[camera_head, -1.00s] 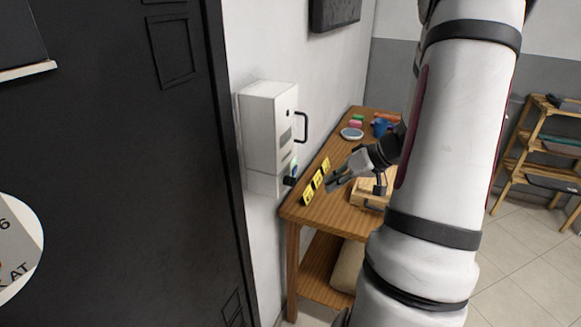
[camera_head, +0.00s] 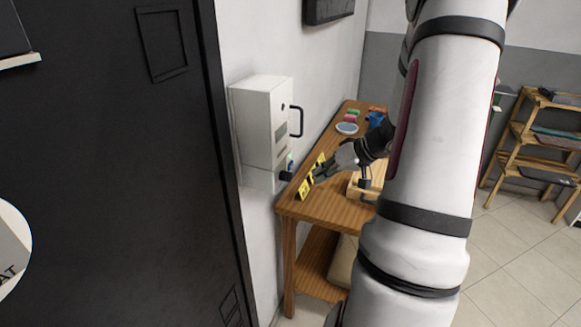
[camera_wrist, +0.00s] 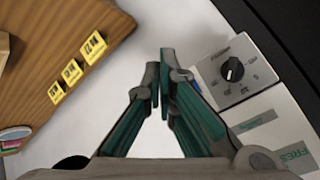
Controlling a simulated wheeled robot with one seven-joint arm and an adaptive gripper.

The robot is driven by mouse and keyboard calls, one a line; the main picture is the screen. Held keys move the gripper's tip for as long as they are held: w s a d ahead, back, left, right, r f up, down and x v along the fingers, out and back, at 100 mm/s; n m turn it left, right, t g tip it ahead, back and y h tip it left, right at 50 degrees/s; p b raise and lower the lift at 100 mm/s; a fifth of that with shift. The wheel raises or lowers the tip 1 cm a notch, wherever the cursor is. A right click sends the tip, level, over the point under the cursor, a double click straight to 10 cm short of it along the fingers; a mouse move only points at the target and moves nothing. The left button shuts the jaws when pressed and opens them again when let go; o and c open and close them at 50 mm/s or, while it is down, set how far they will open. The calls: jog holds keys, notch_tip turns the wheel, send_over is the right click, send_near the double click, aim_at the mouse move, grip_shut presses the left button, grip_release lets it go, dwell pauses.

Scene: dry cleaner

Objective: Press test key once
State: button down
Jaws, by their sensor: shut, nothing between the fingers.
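A white wall-mounted box (camera_head: 262,125) with a black handle hangs left of the wooden table in the head view. A dark knob (camera_head: 286,176) sticks out low on its side. In the wrist view the knob (camera_wrist: 232,69) sits on a grey dial plate (camera_wrist: 245,82) with small markings, right of my fingertips. A test key cannot be made out for certain in either view. My gripper (camera_head: 314,177) is shut and empty, apart from the box and just right of the knob. Its green-padded fingers (camera_wrist: 165,72) come together in the wrist view.
Yellow tags (camera_head: 304,188) stand along the wooden table's (camera_head: 325,208) wall-side edge, close to my gripper. A wooden block with a dark fitting (camera_head: 364,184) sits to the right. A dark door (camera_head: 110,160) fills the left. A wooden shelf (camera_head: 520,150) stands far right.

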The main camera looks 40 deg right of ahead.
aim_at(291, 166)
jog(key=w, duration=0.1)
jog(key=w+a+b, duration=0.1)
jog(key=w, duration=0.2)
jog(key=shift+w+a, duration=0.2)
jog(key=shift+a, duration=0.2)
jog(key=shift+w+b, duration=0.1)
jog(key=shift+b, duration=0.2)
dwell(0.9)
jog(key=shift+w+a+b, duration=0.15)
jog(key=shift+w+b, duration=0.15)
jog(key=shift+w+a+b, duration=0.15)
jog(key=shift+w+b, duration=0.15)
jog(key=shift+w, duration=0.05)
dwell(0.7)
dwell(0.3)
jog(key=shift+s+d, duration=0.3)
jog(key=shift+s, duration=0.45)
jog(key=shift+s, duration=0.1)
